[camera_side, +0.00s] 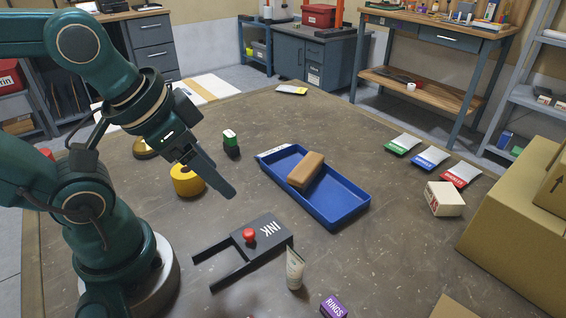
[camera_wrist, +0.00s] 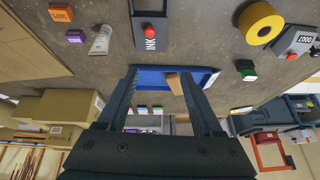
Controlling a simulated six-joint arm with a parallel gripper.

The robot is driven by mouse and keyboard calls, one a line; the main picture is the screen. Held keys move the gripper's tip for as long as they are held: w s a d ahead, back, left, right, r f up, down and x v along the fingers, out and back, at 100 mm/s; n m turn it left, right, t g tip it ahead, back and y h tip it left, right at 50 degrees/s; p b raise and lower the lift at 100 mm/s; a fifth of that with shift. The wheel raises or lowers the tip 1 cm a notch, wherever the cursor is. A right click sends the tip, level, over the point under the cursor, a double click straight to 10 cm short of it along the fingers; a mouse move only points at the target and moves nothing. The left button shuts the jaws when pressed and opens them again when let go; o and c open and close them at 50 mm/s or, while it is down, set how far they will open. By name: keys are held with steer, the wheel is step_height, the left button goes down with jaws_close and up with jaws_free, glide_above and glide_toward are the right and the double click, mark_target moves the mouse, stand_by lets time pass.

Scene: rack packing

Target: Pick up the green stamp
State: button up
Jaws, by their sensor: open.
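The green stamp (camera_side: 230,137) stands upright on the table in the side view, a small block with a green and white upper part and a black lower part. In the wrist view the green stamp (camera_wrist: 247,71) lies right of the fingers. My gripper (camera_side: 229,190) is above the table in the side view, in front of the stamp and apart from it. In the wrist view my gripper (camera_wrist: 159,76) has its two fingers spread wide, with nothing held between them.
A yellow tape roll (camera_side: 187,181) sits left of the gripper. A blue tray (camera_side: 344,215) with a tan block (camera_side: 306,170) lies to the right. A black INK fixture (camera_side: 262,238) with a red knob and a white tube (camera_side: 295,270) are in front. Cardboard boxes (camera_side: 515,235) stand far right.

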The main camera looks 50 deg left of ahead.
steer(key=w+a+m+g+y, duration=0.4)
steer(key=w+a+m+y, duration=0.6)
steer(key=a, duration=0.4)
steer(key=w+a+f+m+g+y, duration=0.1)
steer(key=w+a+f+m+y, duration=0.1)
steer(key=w+f+m, duration=0.25)
steer(key=m+y, duration=0.1)
steer(key=m, duration=0.2)
glide_toward(234, 141)
steer(key=shift+w+a+r, duration=0.1)
steer(key=shift+w, duration=0.2)
steer(key=shift+s+a+f, duration=0.1)
steer(key=shift+a+f, duration=0.1)
steer(key=shift+f, duration=0.15)
steer(key=x, duration=1.1)
steer(key=shift+s+a, duration=0.25)
steer(key=shift+a, duration=0.05)
jaws_close()
